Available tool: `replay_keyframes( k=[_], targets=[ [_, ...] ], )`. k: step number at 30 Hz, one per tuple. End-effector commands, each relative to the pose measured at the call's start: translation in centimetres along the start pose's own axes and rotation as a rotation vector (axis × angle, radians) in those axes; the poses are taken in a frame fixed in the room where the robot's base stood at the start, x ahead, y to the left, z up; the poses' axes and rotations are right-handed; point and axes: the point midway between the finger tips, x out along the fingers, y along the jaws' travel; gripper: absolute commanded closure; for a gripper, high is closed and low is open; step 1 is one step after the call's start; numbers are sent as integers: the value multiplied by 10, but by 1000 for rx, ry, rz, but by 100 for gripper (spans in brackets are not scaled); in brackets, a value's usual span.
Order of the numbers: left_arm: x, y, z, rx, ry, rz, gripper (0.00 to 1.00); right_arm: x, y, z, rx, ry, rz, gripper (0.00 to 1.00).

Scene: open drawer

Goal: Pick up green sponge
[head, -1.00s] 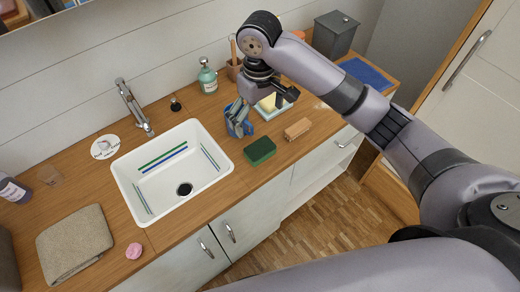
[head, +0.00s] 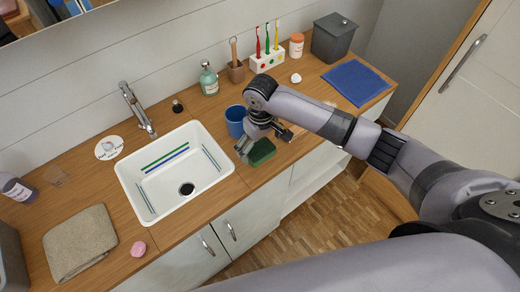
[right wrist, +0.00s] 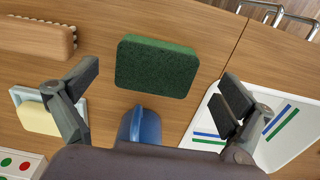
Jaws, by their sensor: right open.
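The green sponge (head: 262,152) lies on the wooden counter just right of the sink. In the right wrist view the sponge (right wrist: 157,67) shows whole, a dark green block lying ahead of and between the spread fingers, not touched by either. My right gripper (head: 266,143) is over the counter right at the sponge in the head view, partly covering it. It is open and empty, as the right wrist view (right wrist: 160,95) shows. My left gripper is not in view.
A blue cup (head: 235,121) stands close behind the sponge. The white sink (head: 128,182) is to the left. A wooden brush (right wrist: 38,38) and a soap dish with yellow soap (right wrist: 40,117) lie on the other side. The counter's front edge is close.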

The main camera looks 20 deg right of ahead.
Motion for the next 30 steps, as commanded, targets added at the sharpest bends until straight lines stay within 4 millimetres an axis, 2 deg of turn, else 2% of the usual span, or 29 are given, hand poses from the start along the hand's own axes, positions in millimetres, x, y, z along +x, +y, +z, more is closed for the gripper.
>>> replay_keyframes(
  k=[1, 6, 15, 30],
  targets=[
    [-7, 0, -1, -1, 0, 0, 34, 5, 2, 1, 2, -5, 0, 2],
    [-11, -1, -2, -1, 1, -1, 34, 28, 3, 0, 1, -1, 0, 2],
    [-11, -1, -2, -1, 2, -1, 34, 35, 3, 0, -1, 1, 1, 2],
    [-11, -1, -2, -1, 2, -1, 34, 34, 4, 0, 0, 1, 1, 35]
  ],
)
